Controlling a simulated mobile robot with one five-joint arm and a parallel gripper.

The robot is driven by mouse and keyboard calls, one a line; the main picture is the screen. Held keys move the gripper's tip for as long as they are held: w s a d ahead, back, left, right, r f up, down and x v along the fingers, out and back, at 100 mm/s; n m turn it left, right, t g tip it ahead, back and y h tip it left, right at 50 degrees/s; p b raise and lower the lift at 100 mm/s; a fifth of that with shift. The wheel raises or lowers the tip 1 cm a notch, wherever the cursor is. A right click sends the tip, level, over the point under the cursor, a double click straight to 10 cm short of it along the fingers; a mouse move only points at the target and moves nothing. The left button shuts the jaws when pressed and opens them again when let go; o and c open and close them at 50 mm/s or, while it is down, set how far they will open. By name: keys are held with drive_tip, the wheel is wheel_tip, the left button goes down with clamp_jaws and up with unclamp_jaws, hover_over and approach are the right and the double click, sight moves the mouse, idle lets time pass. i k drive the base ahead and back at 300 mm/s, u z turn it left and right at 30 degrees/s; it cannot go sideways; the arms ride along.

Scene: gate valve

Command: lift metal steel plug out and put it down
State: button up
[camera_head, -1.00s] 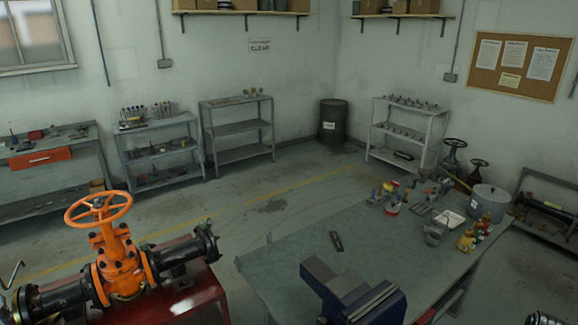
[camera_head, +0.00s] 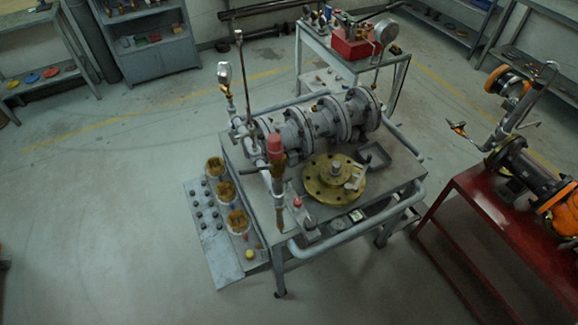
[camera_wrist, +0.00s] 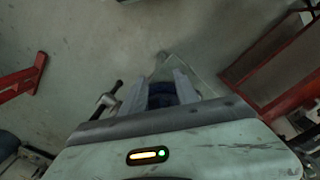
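I cannot single out the steel plug for certain. In the head view, a brass-coloured round flange (camera_head: 325,192) lies on a grey metal cart (camera_head: 280,245), with a raised hub (camera_head: 337,170) at its middle. A grey flanged pipe assembly (camera_head: 300,135) lies behind it on the cart. My gripper (camera_wrist: 160,80) shows only in the wrist view. Its two fingers stand apart over the floor, with no clear object gripped. A dark blue patch (camera_wrist: 163,96) shows between them, too unclear to name.
A red stand (camera_head: 490,235) with an orange valve (camera_head: 560,205) is at the right. A table with a red box (camera_head: 352,47) stands behind the cart. A side shelf (camera_head: 212,240) holds several small parts. Open floor (camera_head: 100,220) lies to the left.

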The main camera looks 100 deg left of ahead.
sight(335, 171)
drive_tip(key=u, duration=1)
drive_tip(key=i, duration=1)
drive_tip(key=u, duration=3.9)
drive_tip(key=i, duration=1)
drive_tip(key=z, duration=0.05)
